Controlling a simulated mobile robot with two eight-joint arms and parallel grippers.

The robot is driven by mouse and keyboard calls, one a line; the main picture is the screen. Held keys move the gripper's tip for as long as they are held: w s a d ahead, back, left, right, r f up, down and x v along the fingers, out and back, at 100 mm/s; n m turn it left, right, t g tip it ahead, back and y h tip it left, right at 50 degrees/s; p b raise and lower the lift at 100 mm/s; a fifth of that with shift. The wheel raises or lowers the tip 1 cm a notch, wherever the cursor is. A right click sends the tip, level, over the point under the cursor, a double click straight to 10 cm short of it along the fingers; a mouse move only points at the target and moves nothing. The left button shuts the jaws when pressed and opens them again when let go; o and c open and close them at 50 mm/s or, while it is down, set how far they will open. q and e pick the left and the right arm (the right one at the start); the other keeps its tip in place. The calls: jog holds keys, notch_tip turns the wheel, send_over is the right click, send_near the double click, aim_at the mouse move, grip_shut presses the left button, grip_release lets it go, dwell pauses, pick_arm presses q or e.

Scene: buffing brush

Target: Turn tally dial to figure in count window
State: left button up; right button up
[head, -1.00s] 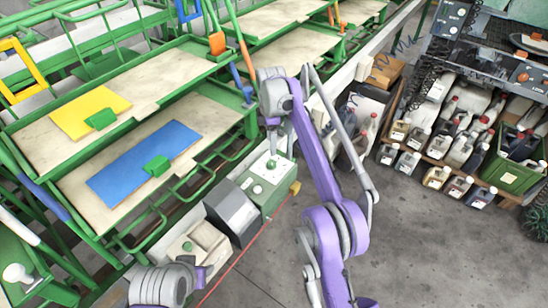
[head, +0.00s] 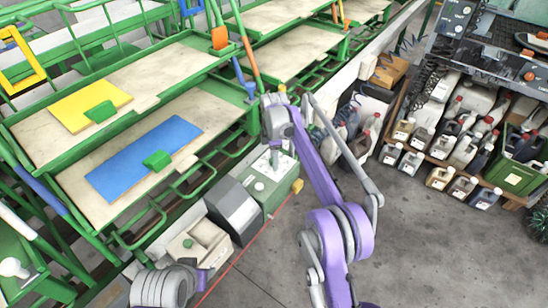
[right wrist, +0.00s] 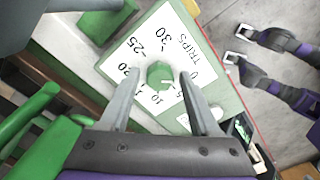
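The tally dial is a green knob (right wrist: 160,75) on a white plate (right wrist: 150,42) printed with TRIPS and figures including 5, 10, 20, 25 and 30. A pale mark on the knob faces the lower right, towards the low figures. My right gripper (right wrist: 160,72) is open, one finger on each side of the knob, with visible gaps. In the head view my right gripper (head: 275,155) is over the pale green box (head: 268,196) and hides the knob. I cannot make out a count window. Part of my left arm shows at bottom left; its fingers are not visible.
A dark grey box (head: 232,210) and a cream box with a green button (head: 188,243) stand beside the dial box. Green racks with boards (head: 145,160) are left. Bottles (head: 440,177) stand at right. The floor (head: 400,245) is open in front.

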grip_shut()
